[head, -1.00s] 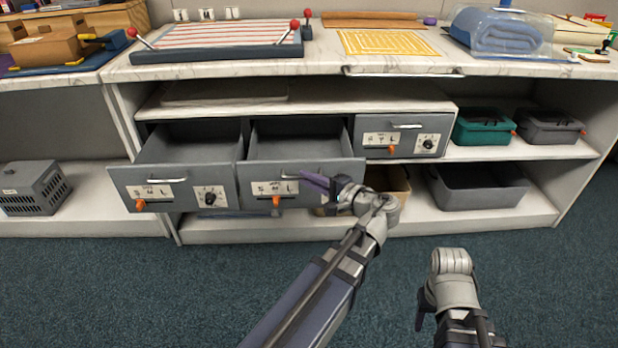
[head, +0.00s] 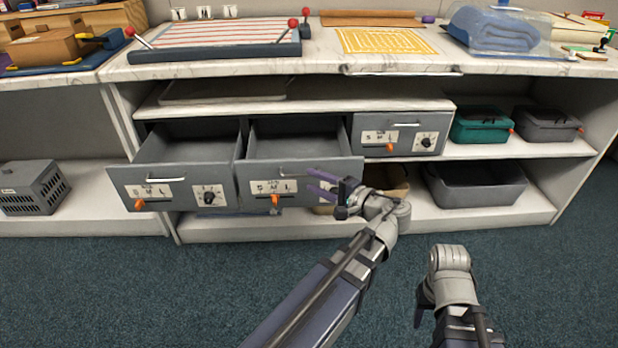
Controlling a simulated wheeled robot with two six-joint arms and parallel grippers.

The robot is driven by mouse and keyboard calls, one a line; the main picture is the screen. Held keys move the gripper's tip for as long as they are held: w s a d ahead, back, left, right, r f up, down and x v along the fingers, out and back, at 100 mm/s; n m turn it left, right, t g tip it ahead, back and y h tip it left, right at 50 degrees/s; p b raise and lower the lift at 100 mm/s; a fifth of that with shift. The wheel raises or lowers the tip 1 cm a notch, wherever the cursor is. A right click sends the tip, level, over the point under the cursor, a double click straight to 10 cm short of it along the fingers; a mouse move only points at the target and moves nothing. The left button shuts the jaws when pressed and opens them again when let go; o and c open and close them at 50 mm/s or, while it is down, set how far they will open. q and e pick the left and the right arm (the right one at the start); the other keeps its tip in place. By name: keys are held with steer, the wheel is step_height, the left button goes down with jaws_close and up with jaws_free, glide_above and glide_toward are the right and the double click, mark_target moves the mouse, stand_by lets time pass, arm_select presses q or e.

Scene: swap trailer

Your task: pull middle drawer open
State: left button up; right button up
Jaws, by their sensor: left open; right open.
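The middle drawer (head: 258,206) is grey and pulled out, with a silver handle (head: 284,175), a white label and an orange knob on its front. My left gripper (head: 315,184) is open at the right end of the middle drawer's front, with its purple fingers just right of the handle; it holds nothing. Whether a finger touches the front, I cannot tell. My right gripper (head: 420,306) is open and low at the right, over the carpet, away from the drawers; it is partly seen.
The left drawer (head: 172,196) is also pulled out. The right drawer (head: 400,136) is shut. A teal box (head: 480,126) and a grey box (head: 547,125) stand on the shelf, with a grey bin (head: 475,188) below. Carpet in front is clear.

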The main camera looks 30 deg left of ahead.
arm_select(q)
steer(key=v, duration=0.5)
steer(key=shift+a+f, duration=0.1)
stand_by(0.3)
steer(key=s+d+f+g+h+p, duration=0.25)
steer(key=s+d+f+h, duration=0.25)
steer(key=d+f+h, duration=0.3)
steer(key=s+d+f+g+h+p, duration=0.1)
steer(key=s+d+f+h+p, duration=0.35)
steer(key=d, duration=0.65)
step_height(320, 180, up, 37)
steer(key=s+h+p, duration=0.1)
steer(key=h+p, duration=0.1)
steer(key=p, duration=3.4)
steer(key=shift+s, duration=0.3)
